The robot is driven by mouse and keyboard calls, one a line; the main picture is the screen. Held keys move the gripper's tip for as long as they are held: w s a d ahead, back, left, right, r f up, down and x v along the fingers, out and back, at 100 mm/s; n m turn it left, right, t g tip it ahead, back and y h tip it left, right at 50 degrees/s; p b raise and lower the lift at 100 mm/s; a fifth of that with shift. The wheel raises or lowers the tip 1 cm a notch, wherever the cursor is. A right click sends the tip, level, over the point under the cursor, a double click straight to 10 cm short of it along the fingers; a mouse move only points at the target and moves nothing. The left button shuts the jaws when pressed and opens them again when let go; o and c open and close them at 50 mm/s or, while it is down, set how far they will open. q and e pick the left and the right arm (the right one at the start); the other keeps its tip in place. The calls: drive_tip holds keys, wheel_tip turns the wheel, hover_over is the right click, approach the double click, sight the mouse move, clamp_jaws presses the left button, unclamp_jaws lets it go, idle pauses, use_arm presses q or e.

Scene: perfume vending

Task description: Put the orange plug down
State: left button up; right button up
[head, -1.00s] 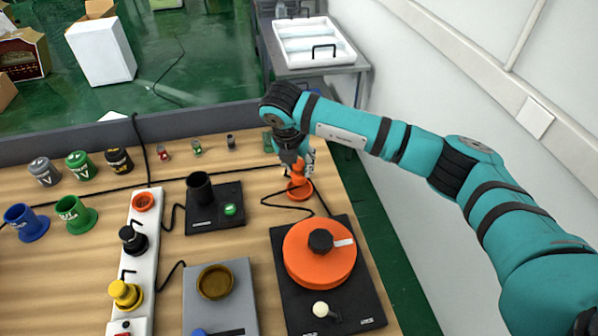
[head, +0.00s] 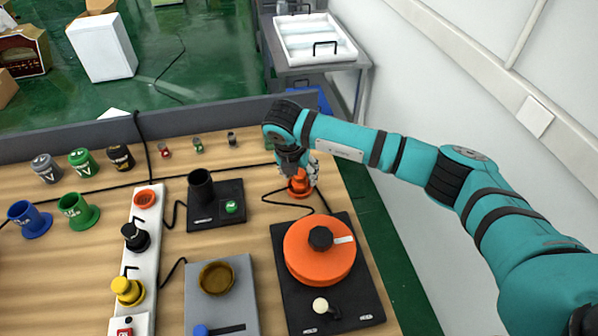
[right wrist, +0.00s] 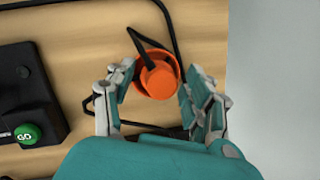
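The orange plug (head: 299,187) stands on the wooden table near its right edge, its wide flange down, with a black cable by it. In the right wrist view the orange plug (right wrist: 156,78) lies between the fingers. My right gripper (head: 300,178) is low over it. Its fingers (right wrist: 157,88) are on both sides of the plug, spread, with small gaps that show they are open around it. The power strip (head: 147,250) with an orange-rimmed socket (head: 145,198) is to the left. My left gripper is not in view.
A black base with a large orange disc (head: 318,250) is just in front of the plug. A black device with a green button (head: 232,207) is to its left. Small bottles (head: 197,146) stand at the back. Bare wood lies around the plug.

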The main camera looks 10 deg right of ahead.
drive_tip(key=shift+r, duration=0.1)
drive_tip(key=shift+r, duration=0.25)
drive_tip(key=b+v, duration=0.3)
drive_tip(key=v, duration=0.8)
drive_tip(key=shift+s+r, duration=0.2)
drive_tip(key=shift+r, duration=0.1)
drive_tip(key=shift+a+f, duration=0.1)
